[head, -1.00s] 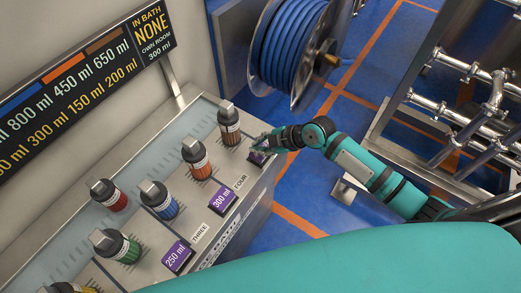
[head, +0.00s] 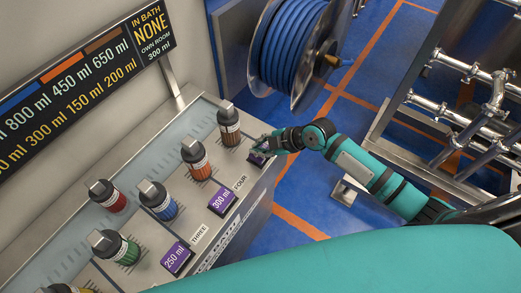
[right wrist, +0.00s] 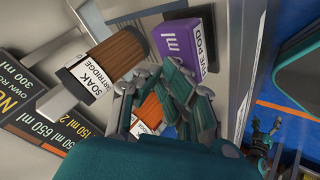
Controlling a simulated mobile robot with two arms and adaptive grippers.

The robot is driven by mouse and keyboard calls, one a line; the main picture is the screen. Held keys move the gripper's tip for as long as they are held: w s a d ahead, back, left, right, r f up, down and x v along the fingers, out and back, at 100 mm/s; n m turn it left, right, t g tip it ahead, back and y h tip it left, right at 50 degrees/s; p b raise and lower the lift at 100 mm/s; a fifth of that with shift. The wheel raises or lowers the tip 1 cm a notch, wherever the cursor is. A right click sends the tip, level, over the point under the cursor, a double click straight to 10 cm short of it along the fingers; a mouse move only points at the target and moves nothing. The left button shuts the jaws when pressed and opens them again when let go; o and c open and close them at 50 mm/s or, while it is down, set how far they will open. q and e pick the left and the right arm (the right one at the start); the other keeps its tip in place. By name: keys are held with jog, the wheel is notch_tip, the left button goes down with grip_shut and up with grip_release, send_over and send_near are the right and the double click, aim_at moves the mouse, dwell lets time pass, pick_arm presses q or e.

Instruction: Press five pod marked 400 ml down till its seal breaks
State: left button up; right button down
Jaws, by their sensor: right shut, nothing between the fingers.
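The end pod (head: 257,158) is a small purple block at the far end of the front row on the steel console. My right gripper (head: 264,146) is at its back edge in the head view and covers part of it. In the right wrist view the purple pod (right wrist: 182,42) shows "ml" and the end of a pod label; its number is cut off or hidden. The right gripper (right wrist: 162,92) is shut with nothing between its fingers, close to the pod; contact is unclear. A small gripper (right wrist: 270,130), apparently my left, is too small to read.
Pods marked 300 ml (head: 222,199) and 250 ml (head: 176,257) sit nearer in the row. Brown (head: 229,124) and orange (head: 196,158) cartridges stand behind. A hose reel (head: 290,45) is beyond the console, and a pipe rack (head: 470,100) is at right.

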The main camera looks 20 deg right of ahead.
jog(key=shift+f+b, duration=0.35)
jog(key=shift+f, duration=0.2)
jog(key=shift+r, duration=0.1)
dwell(0.3)
jog(key=shift+r+p, duration=0.95)
jog(key=shift+r, duration=0.2)
notch_tip(320, 180, up, 5)
jog(key=p, duration=0.4)
